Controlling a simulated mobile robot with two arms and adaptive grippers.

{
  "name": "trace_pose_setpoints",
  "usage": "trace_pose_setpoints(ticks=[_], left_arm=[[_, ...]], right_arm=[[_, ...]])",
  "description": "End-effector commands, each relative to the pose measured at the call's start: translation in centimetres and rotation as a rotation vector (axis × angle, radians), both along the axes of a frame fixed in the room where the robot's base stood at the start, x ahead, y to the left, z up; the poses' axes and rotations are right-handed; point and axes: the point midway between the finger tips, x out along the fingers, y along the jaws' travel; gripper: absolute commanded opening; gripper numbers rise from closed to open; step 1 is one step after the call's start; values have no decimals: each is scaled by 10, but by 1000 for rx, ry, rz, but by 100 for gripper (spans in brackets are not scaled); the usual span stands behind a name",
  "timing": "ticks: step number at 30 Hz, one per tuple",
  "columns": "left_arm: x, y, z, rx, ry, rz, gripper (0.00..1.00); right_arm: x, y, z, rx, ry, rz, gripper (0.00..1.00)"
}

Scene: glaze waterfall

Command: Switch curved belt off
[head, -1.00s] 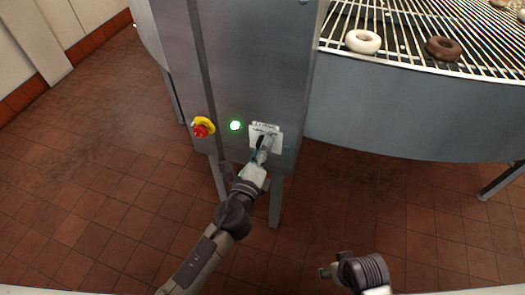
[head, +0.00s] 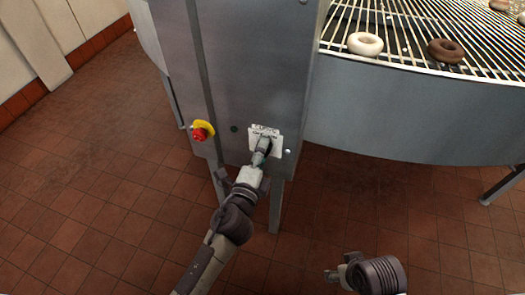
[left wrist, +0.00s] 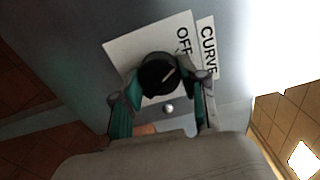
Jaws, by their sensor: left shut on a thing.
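The curved belt's switch is a round black knob (left wrist: 160,74) on a white label plate (head: 264,131) on the grey control cabinet (head: 250,65). In the left wrist view the plate shows the words OFF and CURVE, and the knob's pale pointer line is turned toward OFF. My left gripper (left wrist: 162,92) is shut on the knob, one finger on each side. In the head view my left gripper (head: 262,152) hides most of the knob. The indicator lamp (head: 234,128) beside the plate is dark. My right gripper (head: 335,275) is over the floor, away from the cabinet; its finger gap is unclear.
A red emergency stop button (head: 200,134) on a yellow base sits left of the lamp. The wire conveyor (head: 400,25) at right carries a white donut (head: 365,44) and a brown donut (head: 445,50). The tiled floor (head: 110,190) in front is clear.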

Motion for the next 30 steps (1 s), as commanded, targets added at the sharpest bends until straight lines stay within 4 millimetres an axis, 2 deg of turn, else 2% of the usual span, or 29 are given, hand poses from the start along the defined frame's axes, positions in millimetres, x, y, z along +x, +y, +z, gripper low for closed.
trace_pose_setpoints(ticks=[5,6,10,22,26,30], left_arm=[[0,0,-2,-3,5,1,8],[0,0,-2,-2,5,1,46],[0,0,-1,-1,3,1,68],[-6,2,-1,0,2,0,68],[-24,8,-2,-1,4,1,68],[-55,18,-3,-2,7,0,68]], right_arm=[[0,0,0,0,0,0,68],[0,0,0,0,0,0,68],[0,0,0,0,1,0,68],[0,0,0,0,1,2,68],[0,0,0,0,1,2,68],[0,0,0,0,1,1,68]])
